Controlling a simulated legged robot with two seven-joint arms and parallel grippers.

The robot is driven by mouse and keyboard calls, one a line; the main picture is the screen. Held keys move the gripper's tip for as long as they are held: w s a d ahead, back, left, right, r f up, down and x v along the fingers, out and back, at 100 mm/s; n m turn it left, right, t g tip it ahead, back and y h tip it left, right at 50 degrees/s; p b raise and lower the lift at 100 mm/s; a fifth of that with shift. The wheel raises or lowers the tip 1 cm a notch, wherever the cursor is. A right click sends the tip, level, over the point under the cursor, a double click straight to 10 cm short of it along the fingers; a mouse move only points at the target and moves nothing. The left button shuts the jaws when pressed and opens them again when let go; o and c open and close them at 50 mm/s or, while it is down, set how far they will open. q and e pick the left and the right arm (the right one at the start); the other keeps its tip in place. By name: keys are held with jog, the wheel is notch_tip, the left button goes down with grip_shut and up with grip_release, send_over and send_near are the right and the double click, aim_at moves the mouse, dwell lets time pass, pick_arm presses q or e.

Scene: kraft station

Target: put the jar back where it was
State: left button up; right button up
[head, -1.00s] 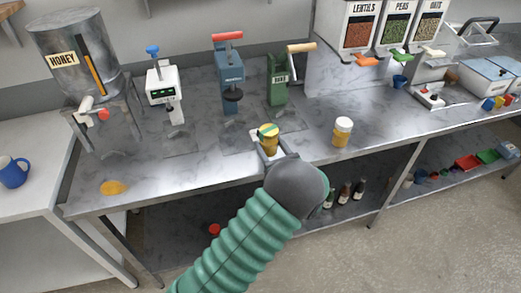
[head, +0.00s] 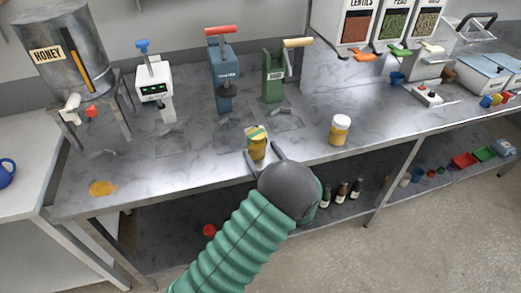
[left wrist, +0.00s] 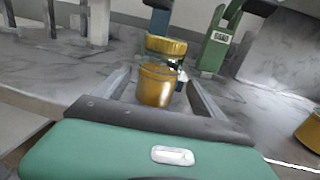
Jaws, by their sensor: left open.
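A jar with amber contents and a yellow-and-green top (head: 257,146) stands upright on the steel counter near its front edge. It also shows in the left wrist view (left wrist: 157,85), ahead of the fingers. My left gripper (head: 264,157) is open, in front of the jar, with one finger toward each side of it; I cannot tell whether either finger touches it. A second amber jar with a white lid (head: 340,130) stands to the right, and part of it shows in the left wrist view (left wrist: 311,130). My right gripper is not in view.
A blue press (head: 224,75) and a green press (head: 272,78) stand behind the jar. A white device (head: 155,88) and a honey tank (head: 62,55) stand to the left. An orange spill (head: 103,188) lies at the front left. Bare counter separates the two jars.

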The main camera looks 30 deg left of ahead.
pick_arm(q)
jog(key=v, duration=1)
jog(key=s+a+f+n+g+h, duration=0.1)
jog(key=s+a+f+n+g, duration=0.2)
jog(key=s+a+n+g, duration=0.35)
jog(key=s+d+f+n+g+h, duration=0.2)
jog(key=s+f+n+g+h, duration=0.15)
jog(key=s, duration=0.35)
jog(key=s+d+f+n+g+h, duration=0.2)
jog(key=s+d+n+h, duration=0.15)
jog(key=s+n, duration=0.2)
jog(key=w+d+r+n+t+h+p, duration=0.1)
jog(key=d+r+n+t+h+p, duration=0.3)
jog(key=d+r+n+h, duration=0.3)
jog(key=shift+d+n+t, duration=0.15)
jog(key=shift+n+t, duration=0.15)
jog(key=shift+n, duration=0.75)
